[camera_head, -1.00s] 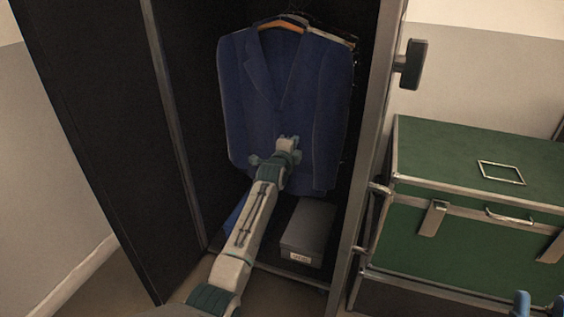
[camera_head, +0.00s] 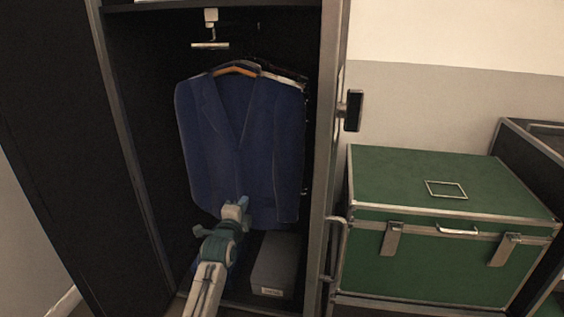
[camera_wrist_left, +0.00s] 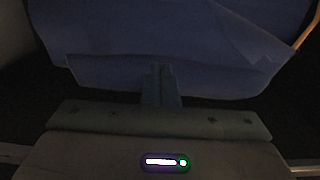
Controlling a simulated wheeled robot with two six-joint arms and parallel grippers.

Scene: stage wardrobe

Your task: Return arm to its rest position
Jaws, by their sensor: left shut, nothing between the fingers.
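My left arm reaches into the dark open wardrobe from the bottom of the head view. Its gripper (camera_head: 242,203) is in front of the lower part of a blue jacket (camera_head: 212,140) on a hanger. In the left wrist view the gripper (camera_wrist_left: 161,72) has its two fingers together with nothing between them. The jacket's hem (camera_wrist_left: 200,75) hangs just beyond the fingertips there; whether they touch it I cannot tell. My right gripper is not in view.
A grey box (camera_head: 275,268) sits on the wardrobe floor, right of my left arm. The wardrobe's metal side post (camera_head: 327,150) stands to the right. A green trunk (camera_head: 420,260) is beside the wardrobe. The dark door panel (camera_head: 50,150) is on the left.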

